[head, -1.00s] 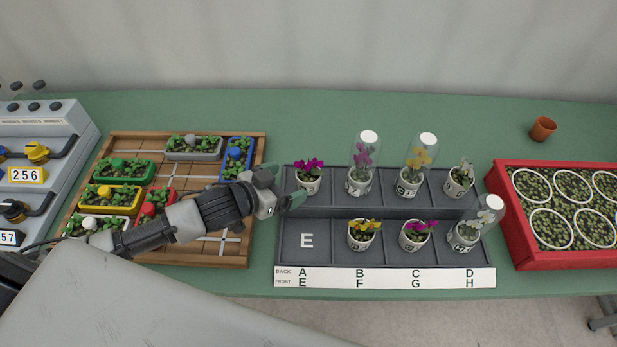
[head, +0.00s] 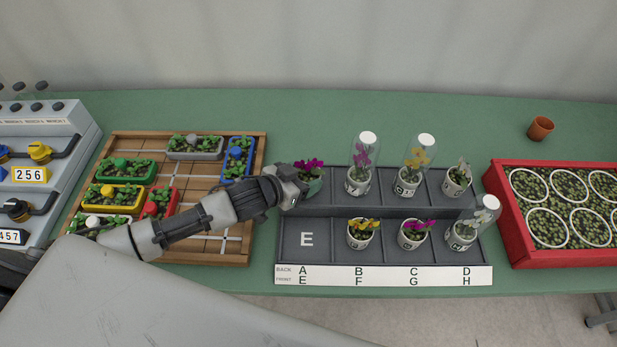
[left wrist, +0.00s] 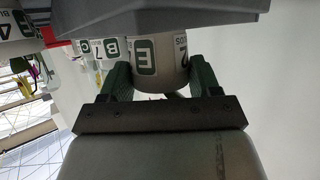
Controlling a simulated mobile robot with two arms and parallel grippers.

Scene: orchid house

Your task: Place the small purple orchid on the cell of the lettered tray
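The small purple orchid (head: 309,163) has magenta flowers and green leaves in a white pot. It stands in the back left cell, A, of the dark lettered tray (head: 462,243). My left gripper (head: 308,188) is at this pot, partly hiding it. In the left wrist view, the green fingers flank the white pot (left wrist: 158,65), labelled E; whether they press on it I cannot tell. The front left cell, E (head: 306,240), is empty with its white letter showing. My right gripper is not in view.
Potted orchids fill the other cells, some under clear domes, such as a yellow one (head: 421,160). A magenta orchid (head: 416,229) stands in G. Left is a wooden planter board (head: 258,150); right, a red crate (head: 505,215) and terracotta pot (head: 541,128).

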